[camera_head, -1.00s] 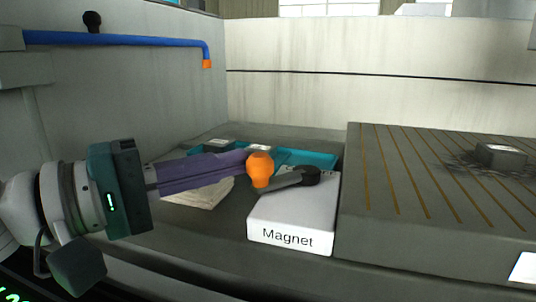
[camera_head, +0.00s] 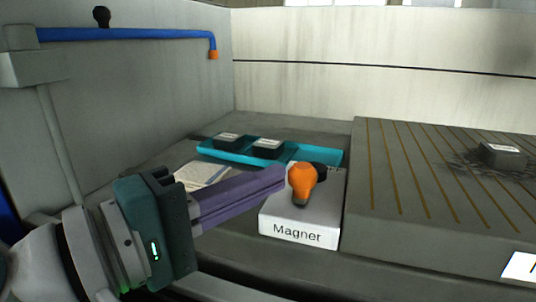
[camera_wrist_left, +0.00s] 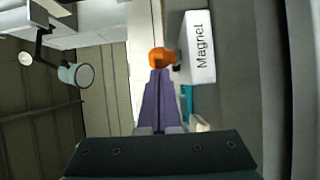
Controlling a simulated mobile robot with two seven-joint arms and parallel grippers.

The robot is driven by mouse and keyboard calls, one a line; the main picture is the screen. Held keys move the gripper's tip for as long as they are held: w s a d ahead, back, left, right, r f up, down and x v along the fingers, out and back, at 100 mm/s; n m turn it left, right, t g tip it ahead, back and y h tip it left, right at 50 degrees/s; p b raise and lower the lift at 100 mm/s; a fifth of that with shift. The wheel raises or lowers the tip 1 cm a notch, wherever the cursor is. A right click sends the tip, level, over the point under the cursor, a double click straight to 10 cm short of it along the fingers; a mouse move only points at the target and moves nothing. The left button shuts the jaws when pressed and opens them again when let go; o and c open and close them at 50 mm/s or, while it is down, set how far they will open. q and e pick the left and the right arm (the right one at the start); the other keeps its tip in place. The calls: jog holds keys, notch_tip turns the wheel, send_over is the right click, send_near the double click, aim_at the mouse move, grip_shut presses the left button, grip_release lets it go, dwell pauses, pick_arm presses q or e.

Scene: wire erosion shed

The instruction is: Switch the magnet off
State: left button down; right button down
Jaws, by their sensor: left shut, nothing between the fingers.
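The magnet switch is a white box (camera_head: 300,229) labelled "Magnet" with a dark round pivot (camera_head: 318,169) and a lever ending in an orange knob (camera_head: 302,180). The lever points toward the front of the box, and the knob hides most of it. My left gripper (camera_head: 282,178) is shut and empty, its purple fingers just left of the knob, touching or nearly so. In the left wrist view the orange knob (camera_wrist_left: 160,57) sits right at the fingertips (camera_wrist_left: 158,74), beside the white box (camera_wrist_left: 199,48). My right gripper is not in view.
A grooved grey table (camera_head: 400,228) with a dark block (camera_head: 502,154) on it stands to the right. A teal tray (camera_head: 325,157) with dark labelled blocks and a paper pad (camera_head: 205,176) lie behind the fingers. A blue pipe (camera_head: 130,36) runs along the left wall.

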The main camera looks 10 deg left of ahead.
pick_arm(q)
jog(key=shift+s+d, duration=0.35)
jog(key=shift+d, duration=0.35)
